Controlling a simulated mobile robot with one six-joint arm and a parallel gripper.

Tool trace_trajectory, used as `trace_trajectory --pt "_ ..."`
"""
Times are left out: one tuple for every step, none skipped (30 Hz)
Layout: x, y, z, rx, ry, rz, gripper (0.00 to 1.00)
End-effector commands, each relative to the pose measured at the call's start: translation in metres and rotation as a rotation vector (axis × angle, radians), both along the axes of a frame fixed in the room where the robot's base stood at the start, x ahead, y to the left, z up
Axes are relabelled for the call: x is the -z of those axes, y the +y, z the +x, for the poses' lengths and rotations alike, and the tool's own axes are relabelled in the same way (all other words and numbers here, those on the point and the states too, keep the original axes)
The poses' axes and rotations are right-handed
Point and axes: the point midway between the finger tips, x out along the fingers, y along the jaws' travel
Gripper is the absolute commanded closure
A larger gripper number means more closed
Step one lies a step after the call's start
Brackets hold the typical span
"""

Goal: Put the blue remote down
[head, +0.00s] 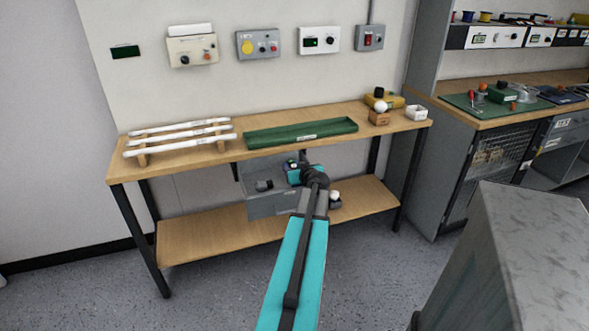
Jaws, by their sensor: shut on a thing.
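My arm reaches up from the bottom of the head view. My gripper (300,164) is at its far end, in front of the bench's front edge and below the green tray. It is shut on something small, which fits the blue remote. My wrist and the teal parts around it largely hide the held thing, so I cannot make out its outline. A grey box-like unit (262,204) shows behind and left of my gripper, below the bench top.
The wooden bench (185,173) carries white tubes (180,137) on a rack, a green tray (300,133) and small boxes at right. Its lower shelf (200,240) has bare room at left. A grey block (520,240) stands at right front. Control boxes hang on the wall.

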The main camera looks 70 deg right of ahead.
Motion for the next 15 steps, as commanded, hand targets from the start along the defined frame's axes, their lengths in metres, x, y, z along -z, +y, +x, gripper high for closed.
trace_trajectory --pt "-0.0006 0.0 0.0002 0.0 -0.001 -0.001 0.78" --pt "-0.0006 0.0 0.0002 0.0 -0.001 -0.001 0.78" --pt "-0.0005 0.0 0.0003 0.0 -0.001 -0.001 0.78" --pt "-0.0001 0.0001 0.0003 0.0 -0.001 -0.001 0.78" --pt "0.0004 0.0001 0.0003 0.0 -0.001 -0.001 0.78" --pt "0.0012 0.0001 0.0004 0.0 0.0 -0.001 0.78" --pt "0.0016 0.0001 0.0004 0.0 0.0 -0.001 0.78" --pt "0.0019 0.0002 0.0005 0.0 0.0 -0.001 0.78" --pt "0.0024 0.0001 0.0005 0.0 0.0 -0.001 0.78" --pt "0.0027 0.0002 0.0006 0.0 0.0 -0.001 0.78" --pt "0.0029 0.0001 0.0007 0.0 0.0 -0.001 0.78" --pt "0.0033 0.0002 0.0006 -0.001 0.0 -0.001 0.78" --pt "0.0037 0.0002 0.0007 -0.001 0.0 -0.001 0.78" --pt "0.0039 0.0002 0.0008 -0.001 0.0 -0.001 0.78" --pt "0.0044 0.0002 0.0009 -0.001 0.0 -0.001 0.78"
